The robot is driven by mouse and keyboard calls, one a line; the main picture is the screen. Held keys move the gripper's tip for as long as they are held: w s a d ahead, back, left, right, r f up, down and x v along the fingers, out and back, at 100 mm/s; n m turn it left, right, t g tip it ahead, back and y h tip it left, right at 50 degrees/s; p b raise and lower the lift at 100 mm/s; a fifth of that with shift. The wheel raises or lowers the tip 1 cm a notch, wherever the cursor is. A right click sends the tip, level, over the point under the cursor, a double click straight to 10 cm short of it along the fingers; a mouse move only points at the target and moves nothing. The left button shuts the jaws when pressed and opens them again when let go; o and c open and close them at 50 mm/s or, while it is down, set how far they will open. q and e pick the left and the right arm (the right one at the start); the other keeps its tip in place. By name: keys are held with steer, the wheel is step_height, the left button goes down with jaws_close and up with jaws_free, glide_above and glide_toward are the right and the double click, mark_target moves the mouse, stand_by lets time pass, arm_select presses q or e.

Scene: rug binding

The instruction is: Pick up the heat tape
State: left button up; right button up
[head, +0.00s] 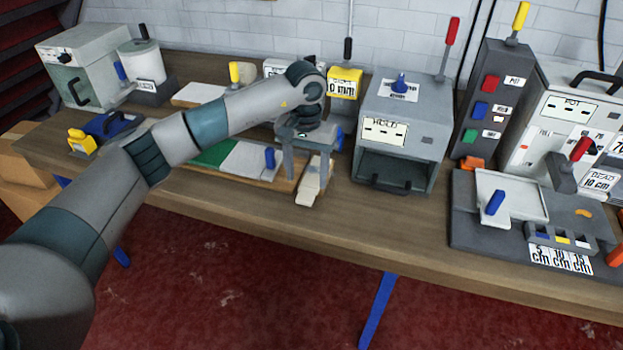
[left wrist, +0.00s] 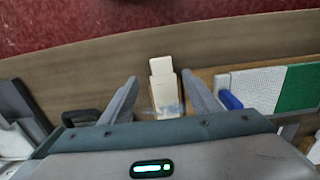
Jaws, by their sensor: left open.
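The heat tape appears to be the cream-white strip (head: 309,187) near the front edge of the workbench; it also shows in the left wrist view (left wrist: 162,70). My left gripper (head: 306,178) points down over the strip, with its fingers open. In the left wrist view the strip lies between the two fingertips (left wrist: 160,78), with a gap on each side. The rear part of the strip is partly hidden by the gripper. My right gripper is not in view.
A board with green and white pieces (head: 243,160) and a blue handle (head: 269,158) lies just left of the gripper. A grey box machine (head: 402,130) stands close on the right. A grey fixture (head: 470,220) is farther right. Bare bench top (head: 330,220) runs along the front.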

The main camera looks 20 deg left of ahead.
mark_target(305, 197)
arm_select(q)
steer(key=shift+f, duration=0.6)
steer(key=shift+s+a+f+p, duration=0.15)
steer(key=shift+s+f+p, duration=0.05)
steer(key=shift+f+p, duration=1.55)
steer(key=shift+f, duration=0.85)
steer(key=c, duration=1.1)
